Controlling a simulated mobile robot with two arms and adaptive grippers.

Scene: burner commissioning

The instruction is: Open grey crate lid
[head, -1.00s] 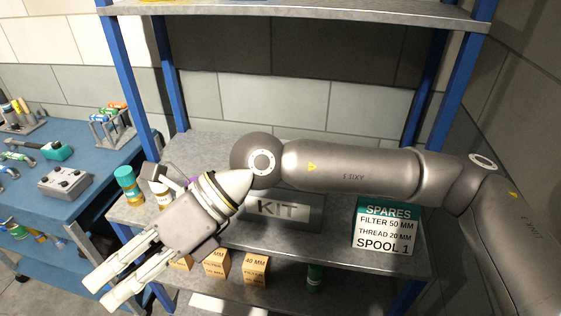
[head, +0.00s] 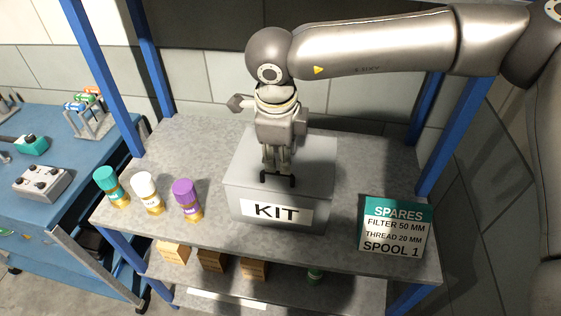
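The grey crate (head: 238,200) with the KIT label stands on the upper metal shelf, its lid (head: 315,165) flat on top. A small black handle (head: 291,182) sits on the lid near its front edge. My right gripper (head: 278,171) is over the lid, pointing down, with its fingertips at the handle. The fingers cover the middle of the handle. I cannot tell whether they are closed on it or just around it. My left gripper is not in view.
Teal (head: 107,181), white (head: 145,191) and purple (head: 186,198) capped bottles stand left of the crate. A SPARES sign (head: 394,228) stands to the right. Blue posts (head: 103,72) frame the shelf. Cardboard boxes (head: 212,259) sit on the shelf below. Bare shelf lies between crate and sign.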

